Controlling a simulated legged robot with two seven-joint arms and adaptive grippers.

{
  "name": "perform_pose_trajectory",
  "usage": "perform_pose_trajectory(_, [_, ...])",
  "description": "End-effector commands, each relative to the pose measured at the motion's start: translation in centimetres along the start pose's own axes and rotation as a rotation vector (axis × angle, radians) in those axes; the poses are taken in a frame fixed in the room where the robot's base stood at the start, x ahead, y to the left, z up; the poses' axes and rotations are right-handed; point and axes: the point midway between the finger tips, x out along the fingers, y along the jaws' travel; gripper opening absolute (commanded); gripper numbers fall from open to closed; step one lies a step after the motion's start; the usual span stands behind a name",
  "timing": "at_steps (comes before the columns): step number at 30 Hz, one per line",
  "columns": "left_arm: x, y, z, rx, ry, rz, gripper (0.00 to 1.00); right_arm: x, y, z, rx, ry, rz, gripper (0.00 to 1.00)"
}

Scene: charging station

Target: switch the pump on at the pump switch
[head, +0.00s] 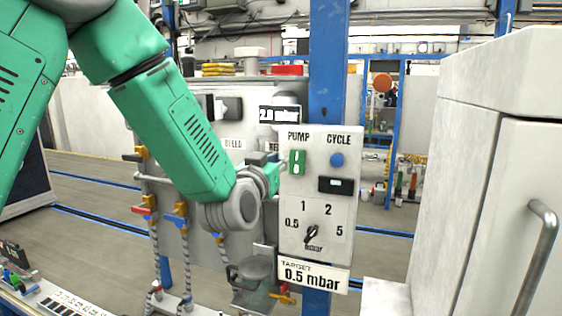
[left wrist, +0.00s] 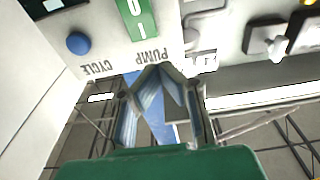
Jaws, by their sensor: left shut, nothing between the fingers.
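The pump switch (head: 297,163) is a green rocker under the word PUMP on a white control panel (head: 322,250). It also shows at the top of the left wrist view (left wrist: 138,18), upside down, with I and O marks. I cannot tell which way it is set. My left gripper (head: 281,168) is just left of the switch in the head view, its fingers shut and empty. In the left wrist view the closed fingertips (left wrist: 158,70) are near the PUMP label, below the switch in the picture; I cannot tell whether they touch the panel. My right gripper is not in view.
A blue CYCLE button (head: 337,160), a small display (head: 334,185) and a mbar dial (head: 312,235) share the panel. A sign (head: 312,275) below reads target 0.5 mbar. A blue post (head: 328,60) stands behind; a white cabinet (head: 480,180) is at right.

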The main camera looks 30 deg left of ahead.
Motion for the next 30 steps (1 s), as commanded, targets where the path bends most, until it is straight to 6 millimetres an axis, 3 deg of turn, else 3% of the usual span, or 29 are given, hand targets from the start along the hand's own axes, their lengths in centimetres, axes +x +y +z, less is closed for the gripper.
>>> perform_pose_trajectory(6, [-4.2,0.0,-1.1,0.000,0.005,0.002,0.00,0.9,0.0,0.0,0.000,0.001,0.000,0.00])
perform_pose_trajectory(10, [-5.6,0.1,-1.6,0.001,0.005,0.001,0.00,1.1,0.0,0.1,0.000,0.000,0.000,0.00])
perform_pose_trajectory(30, [-6.2,0.0,-1.6,-0.001,0.003,0.000,0.00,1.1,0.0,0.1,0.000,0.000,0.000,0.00])
